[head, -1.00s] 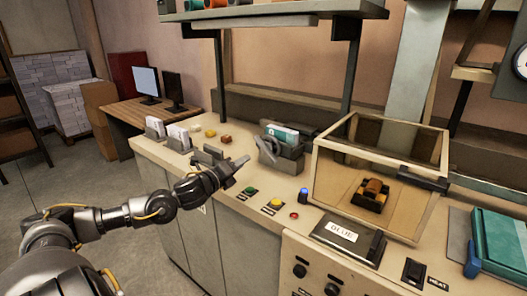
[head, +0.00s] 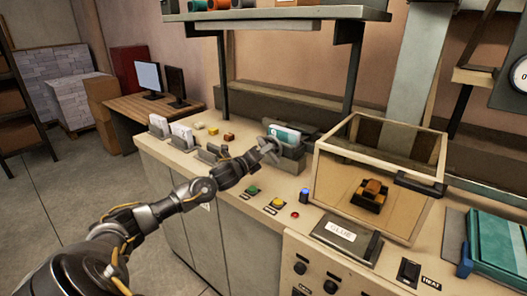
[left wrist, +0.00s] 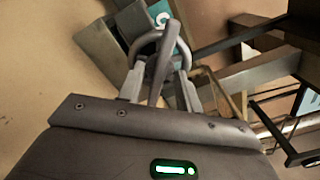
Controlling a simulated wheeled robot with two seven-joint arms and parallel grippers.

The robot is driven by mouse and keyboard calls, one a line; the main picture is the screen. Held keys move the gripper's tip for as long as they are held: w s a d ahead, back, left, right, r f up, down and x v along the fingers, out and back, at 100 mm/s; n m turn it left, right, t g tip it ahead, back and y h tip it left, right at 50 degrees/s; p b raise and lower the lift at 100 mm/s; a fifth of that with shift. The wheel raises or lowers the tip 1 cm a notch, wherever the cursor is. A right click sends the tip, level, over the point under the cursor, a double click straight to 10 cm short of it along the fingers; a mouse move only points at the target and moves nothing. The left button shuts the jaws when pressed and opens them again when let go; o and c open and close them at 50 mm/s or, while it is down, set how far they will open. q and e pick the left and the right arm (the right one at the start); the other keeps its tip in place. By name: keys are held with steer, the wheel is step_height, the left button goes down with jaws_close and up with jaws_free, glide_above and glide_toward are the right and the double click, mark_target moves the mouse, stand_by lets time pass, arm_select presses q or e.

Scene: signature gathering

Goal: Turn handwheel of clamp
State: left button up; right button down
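The clamp (head: 289,158) is a dark grey block on the worktop, holding a teal-and-white paper stack (head: 284,136). Its grey metal handwheel (left wrist: 153,75) faces my left gripper. In the left wrist view the wheel shows as a curved rim with a straight bar. My left gripper (head: 262,152) has reached the wheel from the left in the head view. In the left wrist view its light fingers (left wrist: 160,82) stand apart on either side of the bar. Whether they touch the wheel is hard to see. My right gripper is out of view.
Card holders (head: 181,134) stand left of the clamp. Green (head: 253,190) and yellow (head: 277,203) buttons sit in front of it. A clear-walled box (head: 330,195) stands to the right, behind a glue unit (head: 342,236). A shelf (head: 270,14) overhangs the back.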

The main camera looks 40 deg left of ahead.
arm_select(q)
steer(key=shift+c, duration=0.3)
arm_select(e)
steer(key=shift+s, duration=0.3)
arm_select(q)
jaws_close()
steer(key=shift+n, duration=0.3)
steer(key=shift+f+n+p, duration=0.15)
steer(key=shift+n+p, duration=2.15)
steer(key=shift+n, duration=5.3)
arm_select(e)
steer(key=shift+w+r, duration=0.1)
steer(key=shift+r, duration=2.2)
